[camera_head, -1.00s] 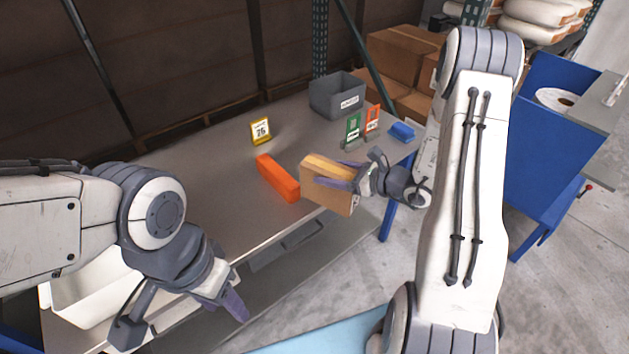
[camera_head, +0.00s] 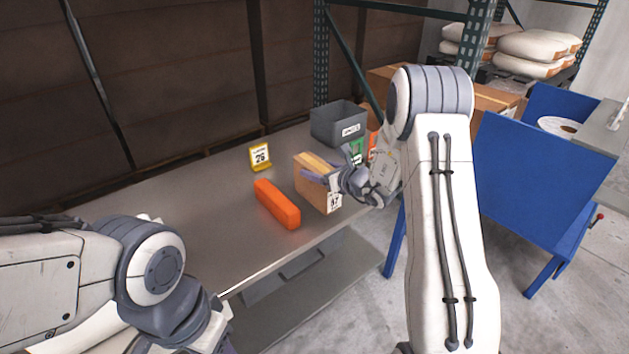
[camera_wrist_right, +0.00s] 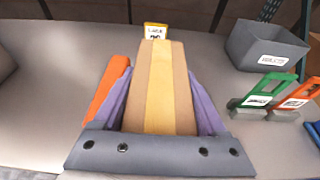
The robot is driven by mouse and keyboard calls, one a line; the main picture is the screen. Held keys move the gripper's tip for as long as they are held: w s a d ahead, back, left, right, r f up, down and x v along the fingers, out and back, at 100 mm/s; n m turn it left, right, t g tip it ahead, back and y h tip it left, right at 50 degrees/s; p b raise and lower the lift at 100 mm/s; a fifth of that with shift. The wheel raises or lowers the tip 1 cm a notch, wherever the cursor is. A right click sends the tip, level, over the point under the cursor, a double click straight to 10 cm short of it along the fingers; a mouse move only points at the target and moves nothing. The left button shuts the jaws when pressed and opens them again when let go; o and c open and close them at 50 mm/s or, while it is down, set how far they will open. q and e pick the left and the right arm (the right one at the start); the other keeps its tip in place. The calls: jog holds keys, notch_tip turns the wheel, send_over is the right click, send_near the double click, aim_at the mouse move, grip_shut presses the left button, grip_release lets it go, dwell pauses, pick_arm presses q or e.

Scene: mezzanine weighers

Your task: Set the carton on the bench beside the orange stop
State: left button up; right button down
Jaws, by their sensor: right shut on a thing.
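The brown cardboard carton (camera_head: 312,190) with a tan tape strip is at the right part of the grey bench (camera_head: 190,205). My right gripper (camera_head: 326,177) is shut on it, with a purple finger on each side; the carton also fills the middle of the right wrist view (camera_wrist_right: 157,90). The orange stop (camera_head: 277,204) lies on the bench just left of the carton, and it shows left of the fingers in the wrist view (camera_wrist_right: 108,90). I cannot tell whether the carton's underside touches the bench. My left arm is at the lower left; its fingers are mostly cut off.
A yellow number sign (camera_head: 260,157) stands behind the stop. A grey bin (camera_head: 338,123) is at the back right, with green (camera_wrist_right: 262,92) and orange (camera_wrist_right: 300,95) holders nearby. A blue table (camera_head: 540,180) stands at right. The bench's left part is clear.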

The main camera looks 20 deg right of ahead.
jog(key=shift+x, duration=0.95)
notch_tip(320, 180, down, 4)
jog(key=shift+f+p, duration=0.2)
jog(key=shift+p, duration=0.15)
jog(key=shift+f, duration=0.2)
grip_release()
jog(key=shift+r, duration=0.1)
